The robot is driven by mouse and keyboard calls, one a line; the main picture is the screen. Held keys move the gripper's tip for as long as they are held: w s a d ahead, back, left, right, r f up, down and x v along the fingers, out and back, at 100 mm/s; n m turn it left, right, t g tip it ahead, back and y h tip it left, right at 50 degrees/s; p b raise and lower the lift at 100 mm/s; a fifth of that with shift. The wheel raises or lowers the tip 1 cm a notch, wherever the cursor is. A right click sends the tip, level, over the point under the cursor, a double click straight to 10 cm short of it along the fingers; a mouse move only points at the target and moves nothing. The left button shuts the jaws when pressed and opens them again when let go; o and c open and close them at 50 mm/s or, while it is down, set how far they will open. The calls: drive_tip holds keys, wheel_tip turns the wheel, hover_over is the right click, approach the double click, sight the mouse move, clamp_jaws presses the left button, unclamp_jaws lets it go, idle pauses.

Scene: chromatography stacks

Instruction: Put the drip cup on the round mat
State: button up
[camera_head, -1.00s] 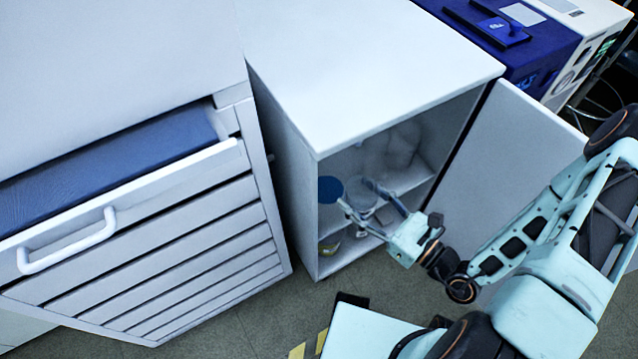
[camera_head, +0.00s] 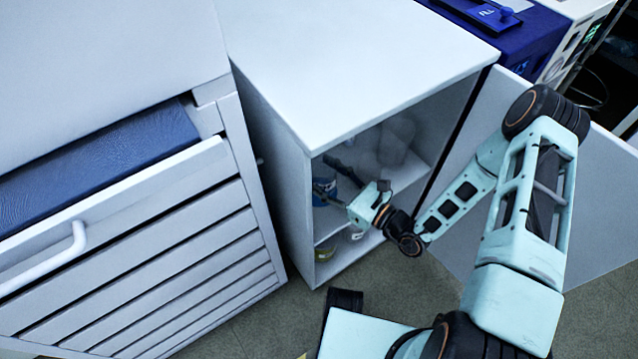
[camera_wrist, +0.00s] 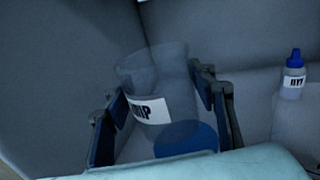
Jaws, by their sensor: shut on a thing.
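The drip cup (camera_wrist: 150,108) is clear, with a white label reading partly "RIP" in the wrist view. My gripper (camera_wrist: 160,88) has a dark finger on each side of the cup and is shut on it. The cup is hard to make out there.
The cabinet (camera_head: 355,75) has an open door (camera_head: 606,215) at right and its side wall close on the left. Clear glassware (camera_head: 397,140) stands further back. A blue-capped bottle (camera_wrist: 293,78) stands at right in the wrist view. A drawer (camera_head: 110,205) juts out at left.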

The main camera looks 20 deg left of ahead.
drive_tip(key=shift+w+a+f, duration=0.25)
drive_tip(key=shift+w+f, duration=0.05)
drive_tip(key=shift+f, duration=0.2)
drive_tip(key=shift+w+a+f, duration=0.2)
drive_tip(key=shift+w+f, duration=0.1)
drive_tip(key=shift+f, duration=0.15)
drive_tip(key=shift+w+a+f+b, duration=0.1)
drive_tip(key=shift+f+b, duration=0.35)
drive_tip(key=shift+f, duration=0.45)
drive_tip(key=shift+w+a+f+b, duration=0.1)
drive_tip(key=shift+f+b, duration=0.35)
drive_tip(key=shift+f, duration=0.4)
drive_tip(key=shift+f, duration=0.1)
drive_tip(key=shift+f, duration=0.15)
drive_tip(key=o, duration=1.1)
drive_tip(key=shift+r, duration=0.2)
drive_tip(key=shift+s+d, duration=0.1)
drive_tip(key=shift+d, duration=0.2)
drive_tip(key=p+v, duration=0.2)
drive_tip(key=v, duration=0.9)
drive_tip(key=shift+s+d+r, duration=0.1)
drive_tip(key=shift+s+d, duration=0.1)
